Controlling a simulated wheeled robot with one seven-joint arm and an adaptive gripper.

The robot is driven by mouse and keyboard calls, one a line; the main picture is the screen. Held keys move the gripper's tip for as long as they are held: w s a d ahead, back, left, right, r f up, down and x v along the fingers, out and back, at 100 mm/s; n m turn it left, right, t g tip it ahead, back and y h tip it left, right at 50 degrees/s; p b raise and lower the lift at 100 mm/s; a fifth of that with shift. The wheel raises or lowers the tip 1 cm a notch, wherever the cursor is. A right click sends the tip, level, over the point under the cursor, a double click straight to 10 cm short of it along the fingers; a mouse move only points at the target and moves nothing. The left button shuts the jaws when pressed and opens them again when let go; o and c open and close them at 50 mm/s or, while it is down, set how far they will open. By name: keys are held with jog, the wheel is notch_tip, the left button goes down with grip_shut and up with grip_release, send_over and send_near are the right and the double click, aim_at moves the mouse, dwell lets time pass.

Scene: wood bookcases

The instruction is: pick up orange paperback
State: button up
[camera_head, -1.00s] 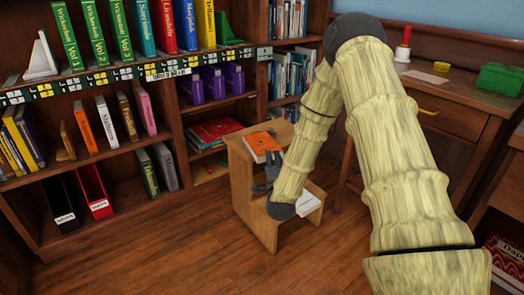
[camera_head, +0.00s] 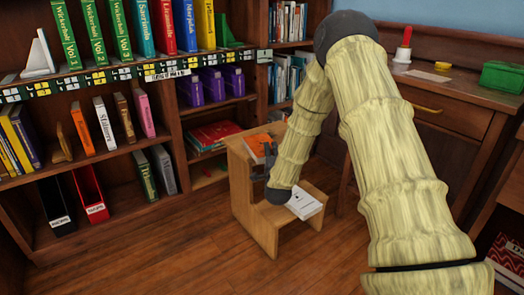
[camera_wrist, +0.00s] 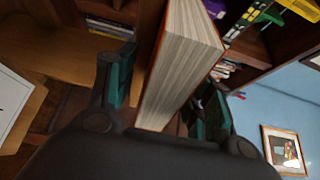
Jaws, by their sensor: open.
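The orange paperback (camera_head: 257,147) lies on the top of the wooden step stool (camera_head: 240,180). My gripper (camera_head: 270,165) is at the stool-side edge of this book, and my forearm hides part of it. In the wrist view, the book's page block (camera_wrist: 180,65) with its orange cover edges stands between the two fingers of my gripper (camera_wrist: 168,78). The fingers are open, one on each side of the book. I cannot tell whether either finger touches it.
A white book (camera_head: 306,204) lies on the stool's lower step. Bookcases with several books stand at the left and behind; another orange book (camera_head: 82,131) stands on a shelf. A desk (camera_head: 445,115) is at the right. The floor (camera_head: 180,250) in front is clear.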

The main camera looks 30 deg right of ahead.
grip_shut()
